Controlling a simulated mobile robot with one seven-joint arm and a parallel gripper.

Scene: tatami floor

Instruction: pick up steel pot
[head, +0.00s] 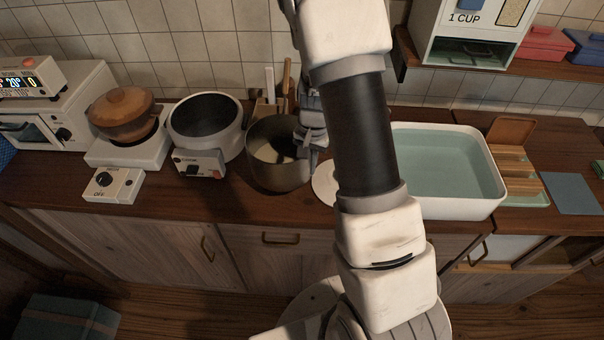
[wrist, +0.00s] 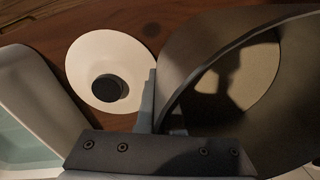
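The steel pot (head: 268,172) stands on the wooden counter, upright and open at the top, with a pale patch inside. It fills the right side of the wrist view (wrist: 190,60). My gripper (head: 309,150) is at the pot's right rim. In the wrist view my gripper (wrist: 160,118) has its two fingers close together, one outside the pot wall and one inside, with the wall between them. It looks shut on the wall. The inner finger is mostly in shadow. The pot's base seems to rest on the counter.
A white disc (head: 324,183) with a dark knob lies right of the pot. A white water-filled basin (head: 458,207) is farther right. A white rice cooker (head: 232,137) stands close on the left, beyond it a brown clay pot (head: 122,115) on a burner. Tools stand behind.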

